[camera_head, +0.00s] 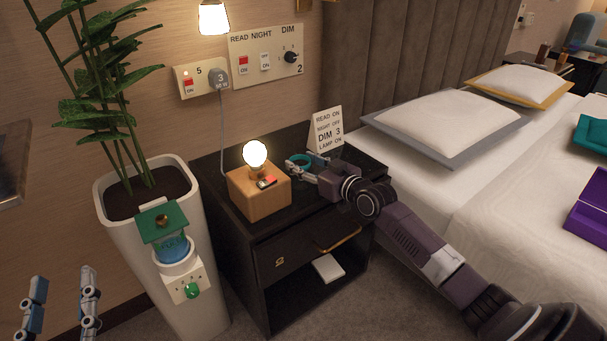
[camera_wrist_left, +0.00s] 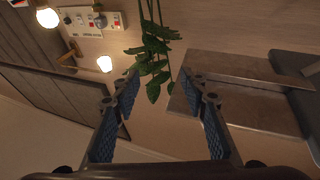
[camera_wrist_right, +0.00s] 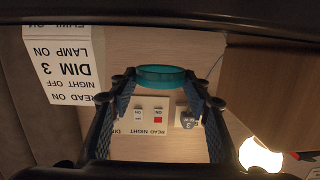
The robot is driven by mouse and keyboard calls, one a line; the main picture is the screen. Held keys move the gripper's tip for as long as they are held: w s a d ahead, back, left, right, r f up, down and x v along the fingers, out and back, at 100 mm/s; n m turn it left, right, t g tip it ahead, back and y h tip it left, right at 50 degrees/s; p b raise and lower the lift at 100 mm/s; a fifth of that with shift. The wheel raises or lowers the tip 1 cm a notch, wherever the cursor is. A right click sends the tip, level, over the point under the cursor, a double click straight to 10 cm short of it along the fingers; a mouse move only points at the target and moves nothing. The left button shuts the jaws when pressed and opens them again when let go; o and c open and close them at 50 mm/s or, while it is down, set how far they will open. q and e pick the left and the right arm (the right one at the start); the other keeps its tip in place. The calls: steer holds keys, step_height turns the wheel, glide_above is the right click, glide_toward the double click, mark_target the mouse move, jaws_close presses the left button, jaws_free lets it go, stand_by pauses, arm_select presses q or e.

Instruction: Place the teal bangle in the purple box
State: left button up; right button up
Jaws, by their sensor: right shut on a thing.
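The teal bangle (camera_head: 298,161) is a thin ring above the dark nightstand. My right gripper (camera_head: 305,165) reaches over the nightstand from the right and is shut on the bangle. In the right wrist view the bangle (camera_wrist_right: 161,76) spans between the fingertips of my right gripper (camera_wrist_right: 161,84). The purple box (camera_head: 590,215) lies on the bed at the right edge of the head view, partly cut off. My left gripper (camera_head: 62,300) is low at the left, open and empty; its spread fingers also show in the left wrist view (camera_wrist_left: 160,100).
On the nightstand (camera_head: 292,245) stand a wooden block lamp (camera_head: 258,195) with a lit bulb and a white sign (camera_head: 327,131). A tall white planter (camera_head: 190,285) stands left of it. A teal item (camera_head: 592,134) and pillows lie on the bed.

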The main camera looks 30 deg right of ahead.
step_height(320, 180, down, 3)
steer(key=shift+b, duration=0.6)
arm_select(q)
steer(key=s+r+t+h, duration=0.1)
steer(key=s+r+t, duration=0.2)
steer(key=r, duration=0.3)
steer(key=shift+t, duration=0.3)
arm_select(e)
steer(key=shift+f, duration=0.1)
arm_select(q)
steer(key=shift+r, duration=0.15)
steer(key=shift+s+r, duration=0.2)
steer(key=shift+s, duration=0.05)
arm_select(e)
steer(key=o, duration=1)
